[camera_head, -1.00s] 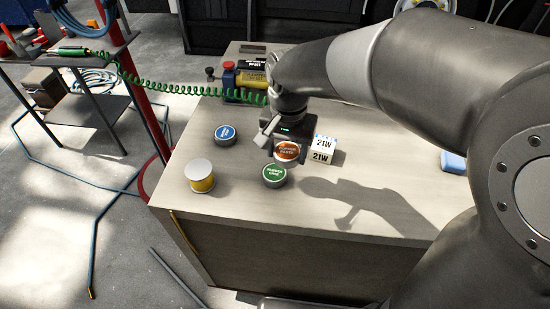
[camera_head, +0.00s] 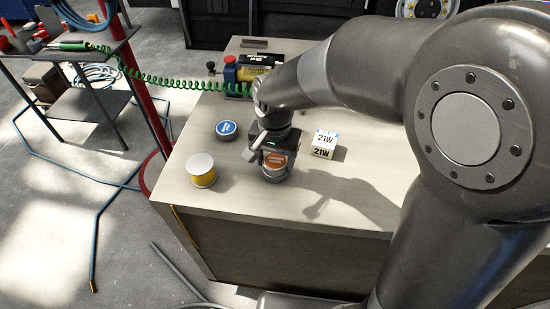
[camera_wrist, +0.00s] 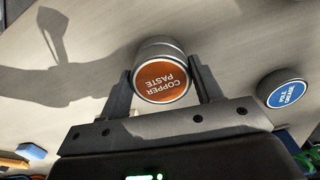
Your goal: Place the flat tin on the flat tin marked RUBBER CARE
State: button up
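My gripper (camera_head: 274,160) is shut on the flat tin with an orange COPPER PASTE lid (camera_wrist: 162,80), held between its two fingers. The orange lid also shows in the head view (camera_head: 275,161). The tin is over the place of the flat tin marked RUBBER CARE, whose green lid is now hidden. A grey metal side (camera_wrist: 158,46) shows just beyond the orange tin in the wrist view, seemingly that lower tin. The two look lined up; I cannot tell whether they touch.
A blue-lidded POLE GREASE tin (camera_head: 226,130) and a yellow spool (camera_head: 201,170) stand to the left on the bench (camera_head: 215,200). A 21W box (camera_head: 324,144) stands close on the right. A yellow and blue device (camera_head: 245,72) with a green coiled hose is behind.

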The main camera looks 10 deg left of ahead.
aim_at(275, 161)
jog(key=o, duration=0.4)
jog(key=shift+r, duration=0.1)
notch_tip(275, 161, up, 12)
jog(key=s+d+t, duration=0.2)
jog(key=s+d, duration=0.1)
jog(key=d, duration=0.4)
jog(key=s+d+r+n+t, duration=0.1)
jog(key=s+d, duration=0.3)
jog(key=d, duration=0.3)
jog(key=s+d+r+t, duration=0.1)
jog(key=s+d, duration=0.3)
jog(key=d, duration=0.4)
jog(key=shift+s+n+t, duration=0.1)
jog(key=shift+n+t, duration=0.3)
jog(key=shift+t, duration=0.4)
